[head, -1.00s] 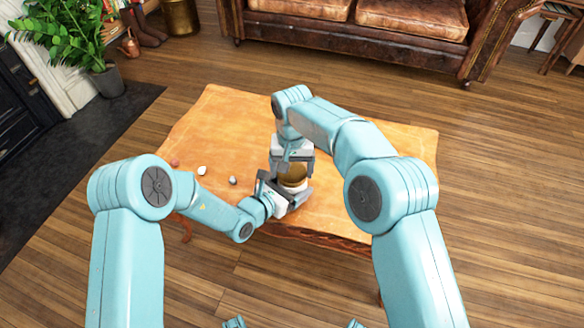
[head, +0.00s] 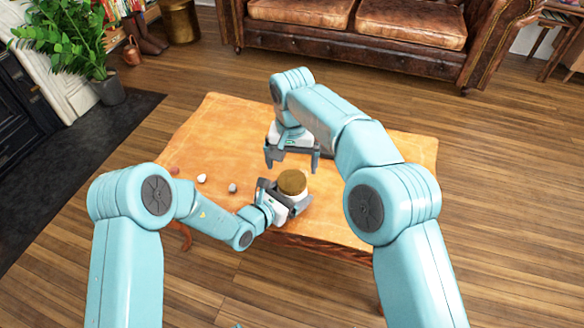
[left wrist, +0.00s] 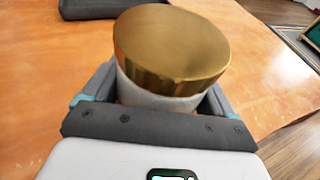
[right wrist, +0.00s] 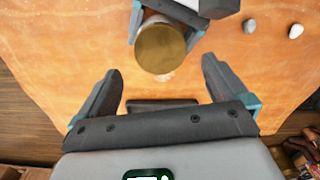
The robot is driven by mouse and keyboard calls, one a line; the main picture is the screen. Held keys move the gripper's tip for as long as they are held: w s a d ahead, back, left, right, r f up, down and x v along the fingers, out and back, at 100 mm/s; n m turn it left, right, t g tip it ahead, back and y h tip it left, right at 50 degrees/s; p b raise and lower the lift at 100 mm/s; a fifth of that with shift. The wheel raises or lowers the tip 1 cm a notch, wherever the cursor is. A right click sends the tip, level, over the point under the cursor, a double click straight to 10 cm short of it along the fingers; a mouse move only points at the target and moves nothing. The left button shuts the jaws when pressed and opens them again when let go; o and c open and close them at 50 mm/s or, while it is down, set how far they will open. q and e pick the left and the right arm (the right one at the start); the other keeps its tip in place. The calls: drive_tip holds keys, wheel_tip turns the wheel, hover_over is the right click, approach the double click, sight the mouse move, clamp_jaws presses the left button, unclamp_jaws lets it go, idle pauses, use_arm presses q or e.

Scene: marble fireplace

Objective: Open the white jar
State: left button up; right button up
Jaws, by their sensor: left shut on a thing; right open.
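The white jar (left wrist: 155,103) stands on the table with its gold lid (left wrist: 172,50) on top. In the left wrist view the lid sits tilted on the jar. The lid also shows in the head view (head: 292,182) and the right wrist view (right wrist: 160,46). My left gripper (head: 285,198) is shut on the white body of the jar, below the lid. My right gripper (head: 292,168) is open and empty, apart from the lid, just behind and above it in the head view. Most of the jar's body is hidden by the lid and the left gripper.
A white pebble (head: 202,178), a grey one (head: 232,187) and a reddish one (head: 174,170) lie on the orange-brown table (head: 225,125), left of the jar. A dark flat object (right wrist: 160,103) lies behind the jar. A leather sofa (head: 350,30) stands beyond the table.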

sight(292, 180)
drive_tip(key=shift+r+m, duration=0.9)
drive_tip(key=shift+r, duration=0.05)
wheel_tip(292, 180, down, 8)
drive_tip(key=shift+r, duration=0.1)
drive_tip(key=c, duration=1)
drive_tip(key=n, duration=0.3)
drive_tip(key=shift+c, duration=0.2)
drive_tip(key=o, duration=1)
drive_tip(key=shift+o, duration=0.2)
drive_tip(key=shift+r, duration=0.1)
